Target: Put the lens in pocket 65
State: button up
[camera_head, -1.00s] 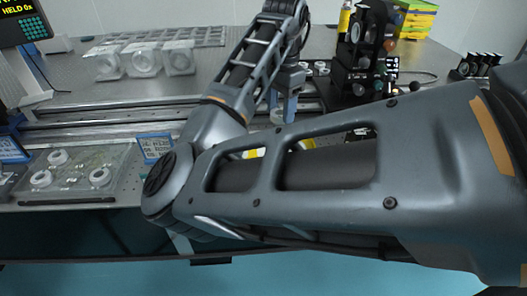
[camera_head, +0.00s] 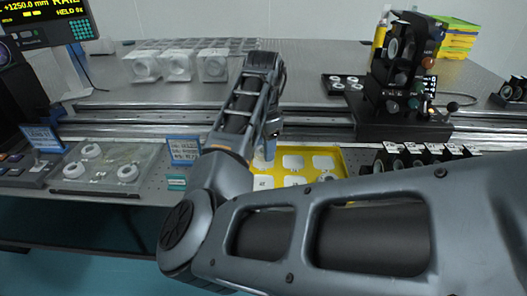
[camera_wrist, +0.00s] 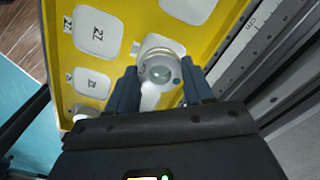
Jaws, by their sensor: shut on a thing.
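The lens (camera_wrist: 158,70) is a small round clear disc in a pale ring, held between the two blue fingers of my gripper (camera_wrist: 160,82) in the wrist view. My gripper is shut on it, over a yellow tray (camera_wrist: 118,58) with white rounded pockets, some bearing black numbers. I cannot tell how far above the tray the lens is. In the head view my gripper (camera_head: 270,148) hangs over the left part of the yellow tray (camera_head: 343,160). My arm hides part of the tray. I cannot read number 65 on any pocket.
A clear plate with white rings (camera_head: 103,168) lies at the left, with a blue label sign (camera_head: 184,149) beside it. A dark optical mount (camera_head: 405,90) and a row of black holders (camera_head: 420,158) stand right. Metal rails (camera_head: 320,120) run behind the tray.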

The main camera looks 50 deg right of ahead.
jog(key=shift+f, duration=1)
jog(key=shift+f, duration=0.15)
jog(key=o, duration=1)
jog(key=shift+o, duration=0.2)
notch_tip(320, 180, up, 12)
jog(key=shift+r, duration=0.2)
